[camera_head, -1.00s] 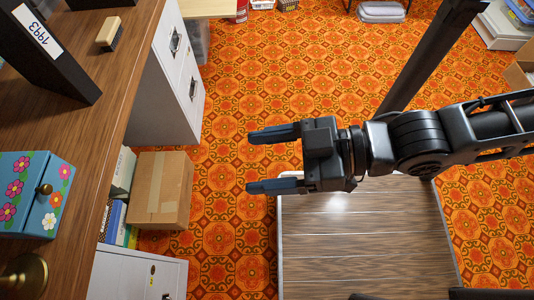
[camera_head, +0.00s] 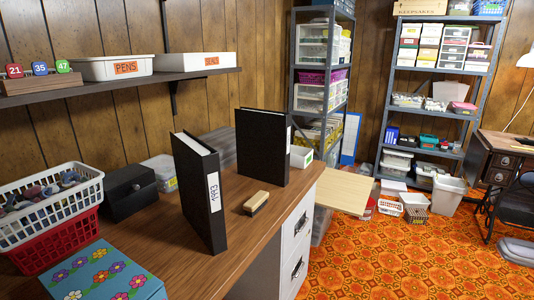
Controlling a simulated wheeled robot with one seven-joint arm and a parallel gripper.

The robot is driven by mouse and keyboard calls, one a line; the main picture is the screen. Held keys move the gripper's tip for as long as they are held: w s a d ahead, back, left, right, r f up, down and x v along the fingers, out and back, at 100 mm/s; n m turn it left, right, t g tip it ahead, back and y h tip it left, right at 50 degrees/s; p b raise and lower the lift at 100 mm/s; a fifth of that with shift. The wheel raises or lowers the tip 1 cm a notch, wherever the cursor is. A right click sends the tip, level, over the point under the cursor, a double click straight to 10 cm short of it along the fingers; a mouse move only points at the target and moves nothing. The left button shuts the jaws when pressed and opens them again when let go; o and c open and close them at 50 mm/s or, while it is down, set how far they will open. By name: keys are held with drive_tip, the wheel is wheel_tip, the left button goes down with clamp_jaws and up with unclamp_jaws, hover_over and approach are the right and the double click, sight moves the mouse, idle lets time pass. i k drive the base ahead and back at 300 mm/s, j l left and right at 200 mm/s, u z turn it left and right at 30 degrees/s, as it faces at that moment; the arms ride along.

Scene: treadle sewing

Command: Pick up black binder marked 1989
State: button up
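Two black binders stand upright on the wooden desk (camera_head: 172,258). The nearer binder (camera_head: 188,185) has a white spine label (camera_head: 214,193) that appears to read 1993. The farther binder (camera_head: 262,148) stands behind it to the right. Its spine is seen nearly edge-on, with a pale label that I cannot read, so I cannot tell whether it is marked 1989. My gripper is not in this view.
A wooden-backed eraser (camera_head: 256,202) lies between the binders. A black box (camera_head: 130,190), stacked baskets (camera_head: 52,207) and a flowered blue box (camera_head: 98,275) stand to the left. A shelf (camera_head: 110,82) hangs above. Orange floor (camera_head: 385,262) is open to the right.

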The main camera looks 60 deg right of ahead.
sight(263, 137)
drive_tip(key=z, duration=0.3)
drive_tip(key=i+l+z, duration=0.1)
drive_tip(key=z, duration=0.35)
drive_tip(key=i+z, duration=0.25)
drive_tip(key=z, duration=0.2)
drive_tip(key=i+z, duration=0.2)
drive_tip(key=z, duration=0.25)
drive_tip(key=i+j, duration=0.1)
drive_tip(key=i, duration=0.2)
